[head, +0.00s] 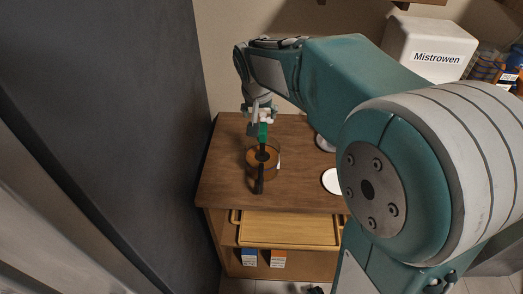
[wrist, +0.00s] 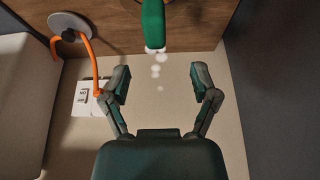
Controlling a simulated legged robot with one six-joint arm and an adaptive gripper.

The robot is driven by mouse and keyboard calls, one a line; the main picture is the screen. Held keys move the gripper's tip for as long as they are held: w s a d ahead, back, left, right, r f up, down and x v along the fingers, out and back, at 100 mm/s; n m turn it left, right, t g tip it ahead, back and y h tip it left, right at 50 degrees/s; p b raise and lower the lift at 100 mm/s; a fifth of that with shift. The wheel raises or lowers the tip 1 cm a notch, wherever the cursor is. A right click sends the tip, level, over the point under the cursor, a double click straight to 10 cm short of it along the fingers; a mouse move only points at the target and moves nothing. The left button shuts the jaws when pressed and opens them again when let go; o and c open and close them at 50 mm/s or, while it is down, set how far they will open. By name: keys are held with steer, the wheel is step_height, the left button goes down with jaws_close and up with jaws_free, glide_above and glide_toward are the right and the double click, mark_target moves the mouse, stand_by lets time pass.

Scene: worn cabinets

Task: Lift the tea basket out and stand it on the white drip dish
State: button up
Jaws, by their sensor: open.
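A clear round vessel with amber tea (head: 252,160) stands on the wooden cabinet top. A green grip (head: 263,132), apparently the tea basket's handle, rises above it; the basket itself cannot be made out. The green grip also shows at the top of the wrist view (wrist: 153,24). My gripper (head: 262,112) is close to the green grip in the head view. In the wrist view, my gripper (wrist: 160,80) is open and empty, with the grip beyond its fingertips. The white drip dish (head: 331,181) lies to the right of the vessel, partly hidden by my arm.
A dark strip (head: 259,183) crosses the vessel's front. A dark panel (head: 110,100) borders the left. A wooden tray (head: 289,231) sits below the top. A white Mistrowen container (head: 425,45) stands behind.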

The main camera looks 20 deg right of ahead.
mark_target(262, 127)
steer(key=x, duration=0.3)
steer(key=shift+f, duration=0.25)
steer(key=x, duration=0.4)
steer(key=shift+s+d+f, duration=0.25)
steer(key=shift+w+f, duration=0.25)
steer(key=shift+f, duration=0.2)
jaws_close()
